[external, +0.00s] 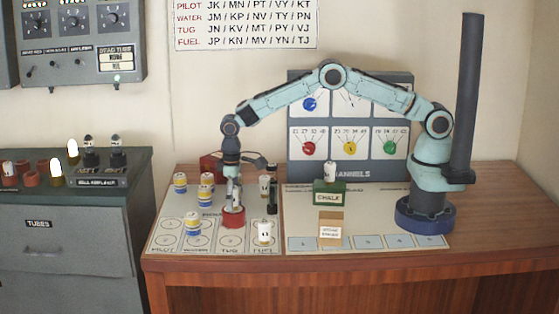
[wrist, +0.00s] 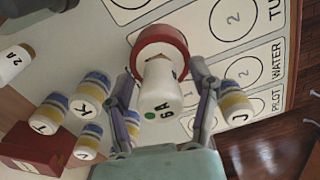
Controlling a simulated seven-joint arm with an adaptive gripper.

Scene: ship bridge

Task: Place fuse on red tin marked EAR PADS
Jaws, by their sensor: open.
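A white fuse marked 6A with a green dot (wrist: 160,105) stands at the round red tin (wrist: 142,42), its far end over the tin's top. In the external view the red tin (external: 233,219) stands at the front of the left mat; its lettering is too small to read. My gripper (wrist: 161,78) is open, with one finger on each side of the fuse and a gap beside it. In the external view my gripper (external: 233,193) points down just above the tin and partly hides the fuse.
Several yellow-and-blue banded white cylinders (external: 193,224) stand on the left mat. A white piece (external: 264,232) stands right of the tin. A red box (wrist: 38,149) is behind. A green CHALK box (external: 329,197) with a white cylinder on top stands further right.

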